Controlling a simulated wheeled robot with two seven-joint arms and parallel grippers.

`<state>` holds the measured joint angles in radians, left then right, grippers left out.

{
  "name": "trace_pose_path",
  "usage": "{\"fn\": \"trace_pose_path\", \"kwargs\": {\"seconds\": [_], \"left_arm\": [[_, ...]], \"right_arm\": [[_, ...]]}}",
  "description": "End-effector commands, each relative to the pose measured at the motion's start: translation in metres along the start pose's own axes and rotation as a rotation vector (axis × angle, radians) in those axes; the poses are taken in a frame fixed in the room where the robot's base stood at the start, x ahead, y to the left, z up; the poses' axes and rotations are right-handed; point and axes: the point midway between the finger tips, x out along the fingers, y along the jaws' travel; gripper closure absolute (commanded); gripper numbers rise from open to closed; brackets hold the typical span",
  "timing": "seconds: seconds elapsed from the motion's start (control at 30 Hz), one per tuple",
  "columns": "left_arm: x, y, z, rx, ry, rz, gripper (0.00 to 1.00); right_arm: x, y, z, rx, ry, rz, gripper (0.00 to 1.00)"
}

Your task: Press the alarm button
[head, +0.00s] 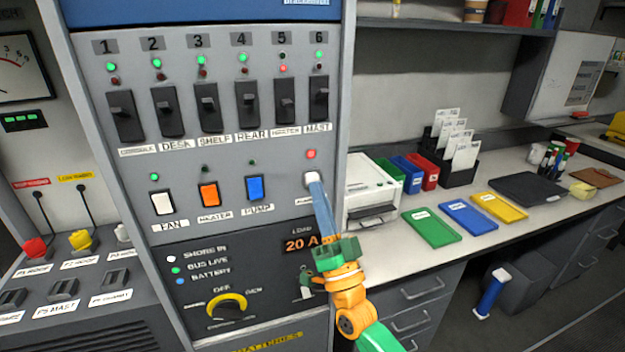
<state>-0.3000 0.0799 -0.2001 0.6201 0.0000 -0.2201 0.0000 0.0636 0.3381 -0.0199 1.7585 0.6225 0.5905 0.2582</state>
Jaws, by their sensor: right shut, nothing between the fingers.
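A pale, whitish button (311,178) sits at the right end of the lower row on the grey panel, below a lit red lamp (311,154). The label under it is mostly hidden by my gripper, so I cannot read it as alarm. My right gripper (314,183) has long blue fingers and a green body, and comes up from the bottom right. Its fingers are shut and empty, with the tips at the lower edge of the button in the picture. I cannot tell whether they touch or press it. My left gripper is not in view.
White fan (162,203), orange heater (209,195) and blue pump (255,188) switches stand left of the button. Several black breakers line up above, including mast (318,98). An amber load display (301,243) lies behind my gripper. A cluttered counter (400,242) is at right.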

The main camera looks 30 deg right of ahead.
Motion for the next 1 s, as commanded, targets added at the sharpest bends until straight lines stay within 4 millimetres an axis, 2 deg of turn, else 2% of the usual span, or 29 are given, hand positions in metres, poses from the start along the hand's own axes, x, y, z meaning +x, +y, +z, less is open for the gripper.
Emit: {"fn": "trace_pose_path", "kwargs": {"seconds": [1.0], "left_arm": [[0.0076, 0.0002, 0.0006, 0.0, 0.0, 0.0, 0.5]], "right_arm": [[0.0091, 0.0068, 0.0069, 0.0, 0.0, 0.0, 1.0]]}}
